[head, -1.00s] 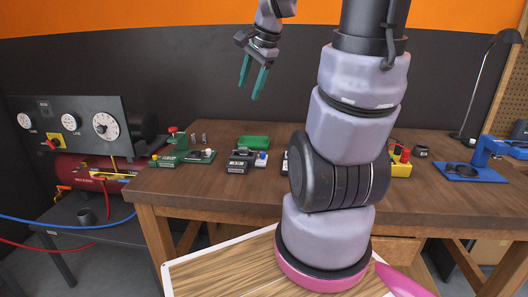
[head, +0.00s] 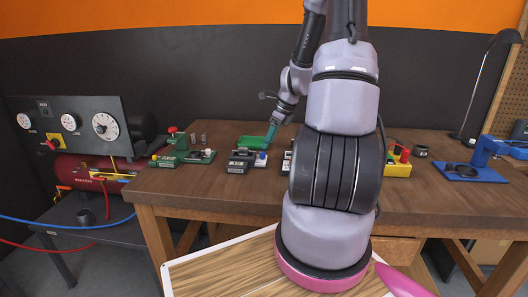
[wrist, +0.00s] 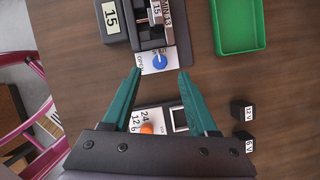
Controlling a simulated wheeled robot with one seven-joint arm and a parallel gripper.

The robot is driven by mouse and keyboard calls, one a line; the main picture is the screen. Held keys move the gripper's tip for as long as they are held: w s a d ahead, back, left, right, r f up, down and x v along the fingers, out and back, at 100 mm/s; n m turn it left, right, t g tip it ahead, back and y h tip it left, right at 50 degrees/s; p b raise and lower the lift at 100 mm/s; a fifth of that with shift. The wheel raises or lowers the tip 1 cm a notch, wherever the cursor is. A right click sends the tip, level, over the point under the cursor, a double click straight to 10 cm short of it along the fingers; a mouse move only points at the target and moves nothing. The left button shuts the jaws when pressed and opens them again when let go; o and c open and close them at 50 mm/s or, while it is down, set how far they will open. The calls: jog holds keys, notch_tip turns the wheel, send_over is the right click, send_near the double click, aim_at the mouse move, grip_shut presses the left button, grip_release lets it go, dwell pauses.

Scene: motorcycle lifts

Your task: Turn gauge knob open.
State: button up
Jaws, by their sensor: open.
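The gauge knob appears to be the blue knob (wrist: 160,60) on a white plate marked "OPEN" in the wrist view. Its dark fixture (wrist: 155,35) carries labels reading "MIN 13" and "15". In the head view a small blue knob (head: 262,155) shows at the right of the fixture (head: 241,161). My gripper (wrist: 160,71) is open, its two green fingers pointing toward the blue knob, one on each side of it in the picture. I cannot tell whether they touch it. In the head view my gripper (head: 271,135) is low over the bench near the green tray.
The green tray (wrist: 240,48) is beside the fixture. Two black blocks (wrist: 242,109) marked "12 V" and "6 V" and an orange knob (wrist: 146,128) on a "24 12 6" plate are near my fingers. A gauge panel (head: 80,124) stands at the left.

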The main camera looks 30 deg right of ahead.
aim_at(263, 153)
jog(key=shift+x, duration=2.75)
grip_shut()
